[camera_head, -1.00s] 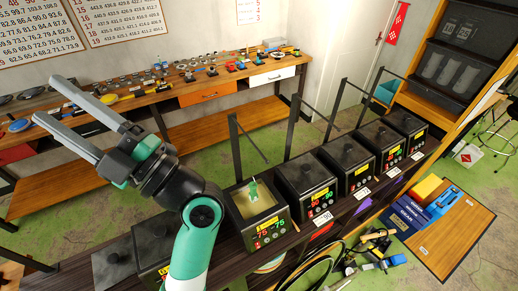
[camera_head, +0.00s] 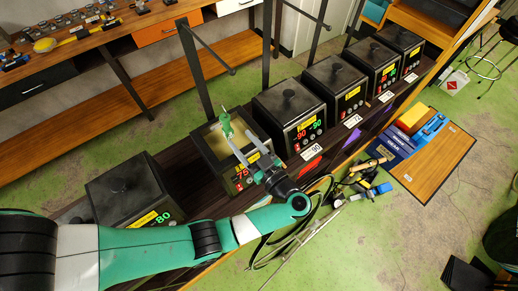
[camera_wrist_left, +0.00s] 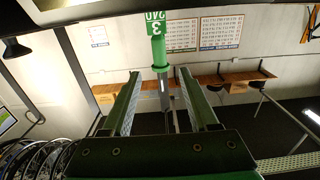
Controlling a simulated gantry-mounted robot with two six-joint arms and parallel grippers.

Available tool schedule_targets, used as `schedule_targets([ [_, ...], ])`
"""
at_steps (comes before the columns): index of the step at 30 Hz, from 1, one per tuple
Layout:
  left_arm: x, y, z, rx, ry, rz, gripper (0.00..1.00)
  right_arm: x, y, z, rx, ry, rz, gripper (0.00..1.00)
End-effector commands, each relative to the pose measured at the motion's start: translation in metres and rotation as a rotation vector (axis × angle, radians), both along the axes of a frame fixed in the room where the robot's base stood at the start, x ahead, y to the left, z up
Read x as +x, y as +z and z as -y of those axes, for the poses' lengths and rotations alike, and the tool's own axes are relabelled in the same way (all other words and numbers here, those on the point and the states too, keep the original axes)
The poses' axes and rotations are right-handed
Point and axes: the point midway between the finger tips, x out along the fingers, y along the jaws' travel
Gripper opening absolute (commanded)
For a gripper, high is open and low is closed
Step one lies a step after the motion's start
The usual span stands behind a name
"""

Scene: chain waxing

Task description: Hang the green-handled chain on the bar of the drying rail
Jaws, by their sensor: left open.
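The green handle (camera_head: 227,124) stands up from the open wax pot (camera_head: 210,150) marked 75 in the head view. In the left wrist view the handle (camera_wrist_left: 159,52) carries a green tag (camera_wrist_left: 156,22) and lies ahead of and between my fingers in the picture. The chain below it is not clearly visible. My left gripper (camera_head: 254,143) is open just in front of the handle, its fingers apart and not visibly touching it. The drying rail (camera_head: 209,47) has a black post behind this pot, and its bare bar slants over the pot's rear. My right gripper is out of view.
Lidded pots stand in a row, one at the left (camera_head: 124,188) and several to the right (camera_head: 288,105). More black posts with bars rise behind them. A wooden workbench (camera_head: 110,45) runs along the back. Green floor lies between.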

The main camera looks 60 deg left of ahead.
Motion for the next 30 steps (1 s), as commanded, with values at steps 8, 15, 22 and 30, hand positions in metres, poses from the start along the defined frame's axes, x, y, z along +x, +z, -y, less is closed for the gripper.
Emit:
schedule_targets([
  [8, 0.001, -0.006, 0.001, 0.002, -0.010, 0.002, 0.60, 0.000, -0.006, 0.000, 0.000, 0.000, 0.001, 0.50],
  [15, -0.001, -0.006, -0.024, 0.002, -0.007, 0.002, 0.60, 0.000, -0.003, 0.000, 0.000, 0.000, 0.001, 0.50],
  [22, -0.002, -0.007, -0.061, 0.001, -0.006, 0.003, 0.60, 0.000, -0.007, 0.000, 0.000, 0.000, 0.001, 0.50],
  [30, -0.002, -0.007, -0.092, 0.001, -0.008, 0.003, 0.60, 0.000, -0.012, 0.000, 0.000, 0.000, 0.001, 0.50],
])
